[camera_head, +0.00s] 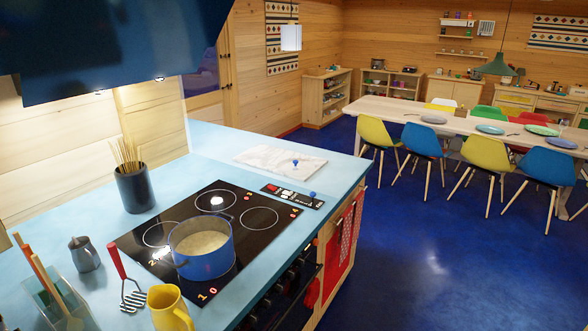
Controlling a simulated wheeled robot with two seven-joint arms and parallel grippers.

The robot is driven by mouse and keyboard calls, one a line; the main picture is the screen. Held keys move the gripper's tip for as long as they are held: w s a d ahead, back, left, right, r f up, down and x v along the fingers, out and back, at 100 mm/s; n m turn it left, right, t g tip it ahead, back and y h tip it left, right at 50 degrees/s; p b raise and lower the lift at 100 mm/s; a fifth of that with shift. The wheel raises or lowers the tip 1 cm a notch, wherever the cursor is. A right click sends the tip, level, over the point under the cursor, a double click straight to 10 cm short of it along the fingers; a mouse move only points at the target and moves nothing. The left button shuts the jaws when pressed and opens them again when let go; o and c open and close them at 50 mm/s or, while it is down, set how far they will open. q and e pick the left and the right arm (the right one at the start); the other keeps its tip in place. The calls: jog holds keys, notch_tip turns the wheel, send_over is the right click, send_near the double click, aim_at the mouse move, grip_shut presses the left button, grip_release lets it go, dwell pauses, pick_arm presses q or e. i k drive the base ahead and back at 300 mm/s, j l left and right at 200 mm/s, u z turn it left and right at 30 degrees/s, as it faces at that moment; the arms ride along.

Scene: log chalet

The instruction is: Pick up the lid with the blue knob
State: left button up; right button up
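A small blue knob (295,162) shows over the pale marble board (262,160) at the far end of the light-blue counter. The lid body around it is hard to make out; it may be clear or pale. A blue pot (203,262) with pale contents stands uncovered on the black cooktop (215,207). Another small blue spot (312,194) lies by the cooktop's control strip; I cannot tell what it is. Neither of my grippers is in view.
Skewers stand in a dark holder (134,190). A dark hood (120,50) hangs above. Open blue floor (420,255) lies right of the counter, before the dining table (400,112).

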aim_at(290, 167)
jog(key=z, duration=0.35)
jog(key=i+l+z, duration=0.15)
jog(key=i+z, duration=0.55)
jog(key=i, duration=3.25)
jog(key=i+u, duration=0.15)
jog(key=i, duration=0.3)
jog(key=i+l+u, duration=0.15)
jog(key=i, duration=0.3)
jog(key=i+l+u, duration=0.15)
jog(key=i, duration=0.25)
jog(key=u, duration=3.65)
